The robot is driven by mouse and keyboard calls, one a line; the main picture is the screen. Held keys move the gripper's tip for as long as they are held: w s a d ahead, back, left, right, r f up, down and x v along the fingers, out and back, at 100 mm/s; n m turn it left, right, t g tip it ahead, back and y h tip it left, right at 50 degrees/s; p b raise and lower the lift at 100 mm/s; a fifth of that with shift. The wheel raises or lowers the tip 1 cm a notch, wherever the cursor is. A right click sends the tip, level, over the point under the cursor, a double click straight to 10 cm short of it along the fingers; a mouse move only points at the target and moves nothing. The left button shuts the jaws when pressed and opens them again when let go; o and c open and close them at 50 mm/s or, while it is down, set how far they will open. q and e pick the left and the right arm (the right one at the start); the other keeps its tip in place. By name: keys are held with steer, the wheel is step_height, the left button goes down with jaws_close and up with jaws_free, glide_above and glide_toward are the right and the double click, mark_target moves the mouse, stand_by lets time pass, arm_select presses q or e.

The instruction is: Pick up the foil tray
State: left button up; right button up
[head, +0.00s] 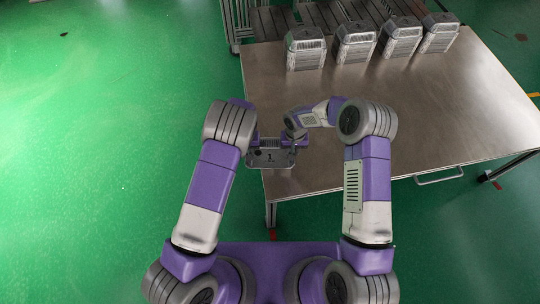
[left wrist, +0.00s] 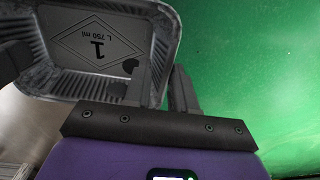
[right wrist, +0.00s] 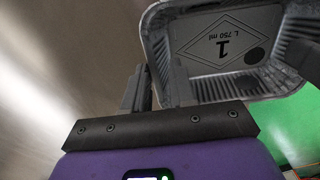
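A foil tray (head: 270,160), silver with ribbed walls and a printed floor, is between my two grippers at the table's near left corner. Part of it lies past the table's left edge. The left wrist view shows the tray (left wrist: 95,50) with one finger of my left gripper (left wrist: 168,85) inside its wall and the other outside. The right wrist view shows the tray (right wrist: 228,45) with the fingers of my right gripper (right wrist: 158,85) on both sides of its opposite wall. Both grippers look closed on the walls. Whether the tray touches the table cannot be told.
Several silver stacked containers stand in a row at the back of the metal table (head: 430,105), the nearest one (head: 306,48) at the left. The middle and right of the tabletop are clear. A metal rack (head: 275,20) stands behind, and green floor is open at left.

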arm_select(q)
jaws_close()
arm_select(e)
jaws_close()
arm_select(q)
steer(key=shift+d, duration=0.1)
arm_select(e)
steer(key=shift+a, duration=0.1)
